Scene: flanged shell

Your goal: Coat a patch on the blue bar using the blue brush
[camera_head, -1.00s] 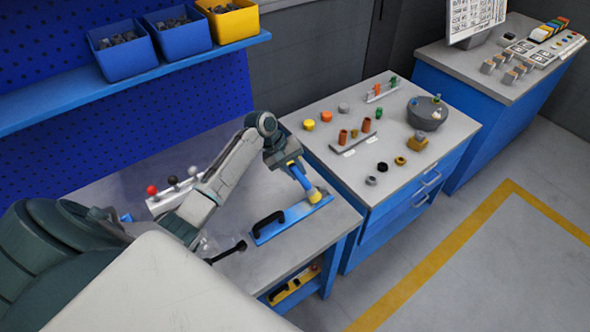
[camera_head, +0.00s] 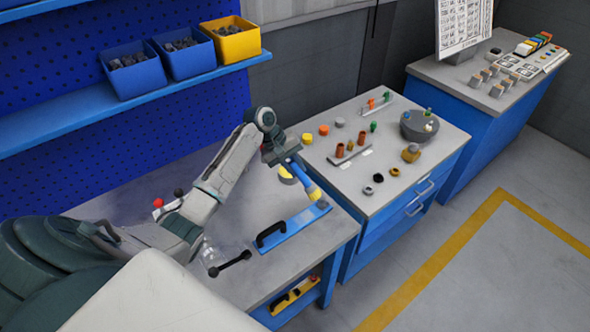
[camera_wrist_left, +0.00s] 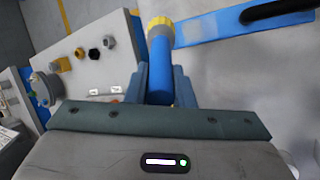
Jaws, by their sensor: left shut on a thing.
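The blue bar (camera_head: 285,233) lies on the grey bench, with a black handle at its left end. A greyish patch (camera_head: 322,205) shows near its right end in the head view. My left gripper (camera_head: 290,164) is shut on the blue handle of the brush (camera_head: 302,177), which has a yellow tip. The tip appears at the bar's far edge by the patch, seemingly just above it. In the left wrist view the brush (camera_wrist_left: 159,70) points away from the gripper (camera_wrist_left: 162,88), and its tip overlaps the end of the bar (camera_wrist_left: 235,25). My right gripper is out of view.
A yellow-rimmed round object (camera_head: 286,172) stands behind my left gripper. A black rod-shaped object (camera_head: 232,263) lies left of the bar. The side cabinet (camera_head: 350,190) holds several small parts. Bins (camera_head: 135,75) sit on the shelf above.

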